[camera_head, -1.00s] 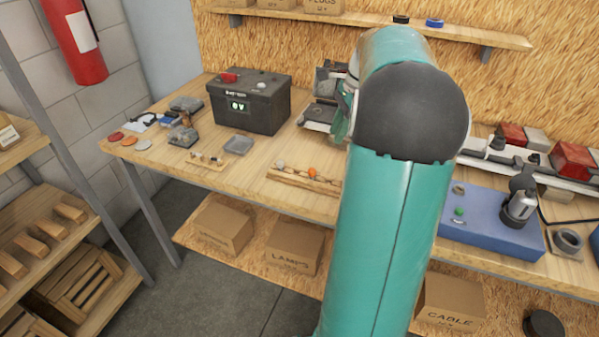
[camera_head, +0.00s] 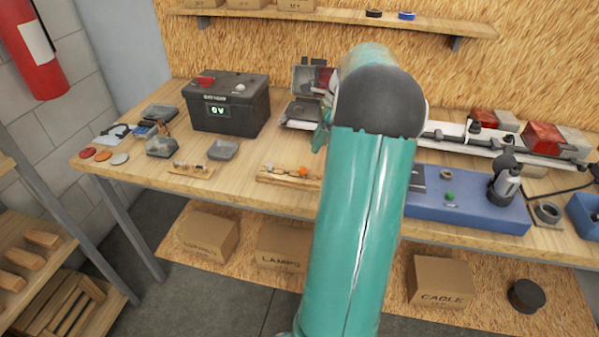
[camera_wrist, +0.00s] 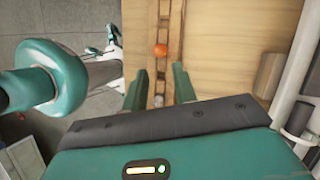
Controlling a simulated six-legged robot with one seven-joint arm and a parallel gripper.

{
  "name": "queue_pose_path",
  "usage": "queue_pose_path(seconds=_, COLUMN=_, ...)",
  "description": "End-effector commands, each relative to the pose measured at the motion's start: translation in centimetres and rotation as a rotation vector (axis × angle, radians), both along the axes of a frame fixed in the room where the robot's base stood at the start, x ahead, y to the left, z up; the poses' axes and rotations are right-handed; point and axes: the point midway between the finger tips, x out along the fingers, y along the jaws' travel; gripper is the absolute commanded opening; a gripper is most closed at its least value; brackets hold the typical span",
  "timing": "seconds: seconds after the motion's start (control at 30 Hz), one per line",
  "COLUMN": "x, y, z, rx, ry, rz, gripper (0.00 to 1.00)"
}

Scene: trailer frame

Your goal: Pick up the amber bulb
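The amber bulb (camera_head: 303,171) is a small orange ball in a wooden rack (camera_head: 275,177) on the workbench, just left of my arm in the head view. In the wrist view the amber bulb (camera_wrist: 160,50) sits in the rack's slotted strip, beyond the fingertips. My gripper (camera_wrist: 158,80) is open, its two green fingers apart on either side of the strip and nothing between them held. A pale bulb (camera_wrist: 158,99) lies in the strip nearer the palm.
A black battery box (camera_head: 230,105) stands at the back of the workbench (camera_head: 140,180). A grey tray (camera_head: 223,150) and a smaller wooden holder (camera_head: 191,170) lie left of the rack. A brown cylinder (camera_wrist: 269,75) stands right of the strip.

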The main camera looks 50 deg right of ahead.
Motion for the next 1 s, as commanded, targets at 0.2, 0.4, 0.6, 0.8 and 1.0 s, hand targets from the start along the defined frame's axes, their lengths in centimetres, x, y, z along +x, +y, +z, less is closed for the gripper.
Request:
queue_pose_path(seconds=0.2, x=0.7, y=1.2, z=-3.0, rx=0.002, ry=0.0, rz=-0.001, gripper=0.28)
queue_pose_path(seconds=0.4, x=1.1, y=1.8, z=-4.5, rx=0.002, ry=0.0, rz=-0.001, gripper=0.28)
queue_pose_path(seconds=0.6, x=2.0, y=3.0, z=-7.3, rx=0.003, ry=0.001, rz=0.001, gripper=0.28)
queue_pose_path(seconds=0.8, x=2.3, y=3.4, z=-8.2, rx=0.0, ry=0.0, rz=0.0, gripper=0.28)
queue_pose_path(seconds=1.0, x=2.3, y=3.4, z=-8.1, rx=0.0, ry=0.0, rz=0.0, gripper=0.16)
